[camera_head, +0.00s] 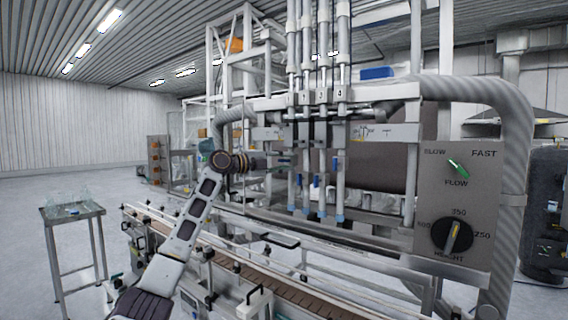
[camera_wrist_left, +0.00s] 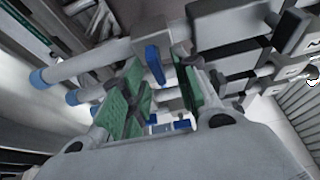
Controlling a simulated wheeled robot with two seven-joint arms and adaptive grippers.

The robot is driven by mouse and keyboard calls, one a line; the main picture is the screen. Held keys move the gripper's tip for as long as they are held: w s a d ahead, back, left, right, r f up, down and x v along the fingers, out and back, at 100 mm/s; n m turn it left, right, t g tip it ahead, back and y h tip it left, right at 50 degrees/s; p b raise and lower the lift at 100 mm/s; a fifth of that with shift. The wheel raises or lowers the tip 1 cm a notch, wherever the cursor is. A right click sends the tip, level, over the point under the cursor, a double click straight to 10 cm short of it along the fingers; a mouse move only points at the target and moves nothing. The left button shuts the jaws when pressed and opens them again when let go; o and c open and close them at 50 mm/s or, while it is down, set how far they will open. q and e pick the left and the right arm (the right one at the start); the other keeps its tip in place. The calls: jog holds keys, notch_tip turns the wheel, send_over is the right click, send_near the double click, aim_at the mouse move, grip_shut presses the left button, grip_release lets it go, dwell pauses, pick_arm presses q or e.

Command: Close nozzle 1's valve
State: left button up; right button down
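Several nozzles hang side by side under the numbered plates in the head view; nozzle 1 (camera_head: 291,192) is the leftmost. My left gripper (camera_head: 288,164) reaches in from the left, close beside nozzle 1. In the left wrist view a near nozzle tube (camera_wrist_left: 90,61) with a blue tip crosses the top left. Its grey valve block carries a blue valve lever (camera_wrist_left: 154,65). The left gripper's green-padded fingers (camera_wrist_left: 158,82) are open, one on each side of that lever in the picture. I see no clear contact. My right gripper is not in view.
More nozzles with blue levers (camera_head: 316,180) stand close to the right. A conveyor (camera_head: 290,288) runs below. A control panel (camera_head: 468,210) with a green switch and black dial is at the right. A small metal table (camera_head: 75,214) with clear items stands at the left.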

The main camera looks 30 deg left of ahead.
pick_arm(q)
jog(key=v, duration=1.1)
jog(key=shift+s, duration=0.3)
jog(key=shift+a, duration=0.15)
dwell(0.5)
